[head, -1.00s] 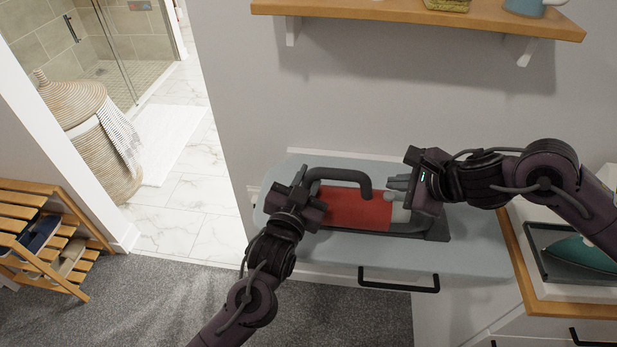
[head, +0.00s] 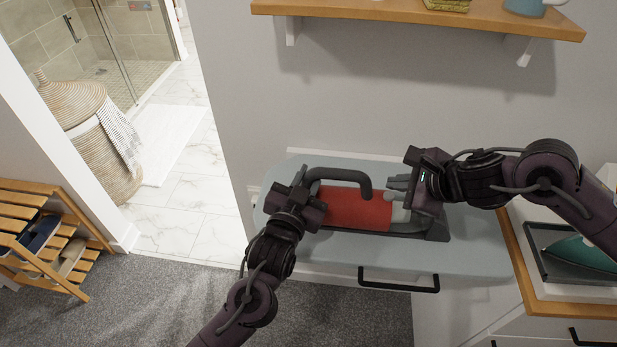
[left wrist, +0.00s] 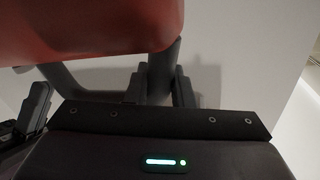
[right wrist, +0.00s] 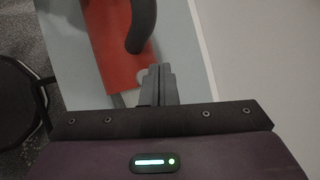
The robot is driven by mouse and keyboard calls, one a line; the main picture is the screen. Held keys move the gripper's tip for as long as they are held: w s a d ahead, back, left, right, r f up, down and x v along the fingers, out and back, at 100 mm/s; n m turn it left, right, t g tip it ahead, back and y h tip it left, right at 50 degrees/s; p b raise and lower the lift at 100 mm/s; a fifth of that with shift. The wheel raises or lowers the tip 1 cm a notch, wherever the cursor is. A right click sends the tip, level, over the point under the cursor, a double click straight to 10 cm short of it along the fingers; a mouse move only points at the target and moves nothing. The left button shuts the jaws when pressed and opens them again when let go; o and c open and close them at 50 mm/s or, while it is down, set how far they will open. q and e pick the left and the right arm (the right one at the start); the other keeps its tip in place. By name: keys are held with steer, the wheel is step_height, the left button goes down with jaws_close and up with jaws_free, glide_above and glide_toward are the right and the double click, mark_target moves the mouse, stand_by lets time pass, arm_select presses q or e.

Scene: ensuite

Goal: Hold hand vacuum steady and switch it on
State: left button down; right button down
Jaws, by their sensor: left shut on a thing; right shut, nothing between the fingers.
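The hand vacuum (head: 357,208) has a red body and a dark looped handle, and lies on the light blue-grey top. It also shows in the left wrist view (left wrist: 90,25) and the right wrist view (right wrist: 115,60). My left gripper (head: 306,190) is shut on the vacuum's handle at its left end; its grip point is partly hidden. My right gripper (head: 398,184) is shut and empty, its fingertips at the right end of the red body, near the handle's end. In the right wrist view, the closed fingertips (right wrist: 160,72) are beside a small pale round spot (right wrist: 143,76), perhaps the switch; contact is unclear.
The blue-grey top (head: 470,255) has free room at its right. A wooden shelf (head: 420,16) hangs above. An iron (head: 583,253) rests in a tray at right. A drawer handle (head: 398,284) is below the top.

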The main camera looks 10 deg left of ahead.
steer(key=shift+f, duration=0.1)
steer(key=shift+f, duration=0.3)
steer(key=shift+f, duration=0.55)
stand_by(0.5)
steer(key=shift+r, duration=0.95)
step_height(320, 180, up, 6)
stand_by(0.5)
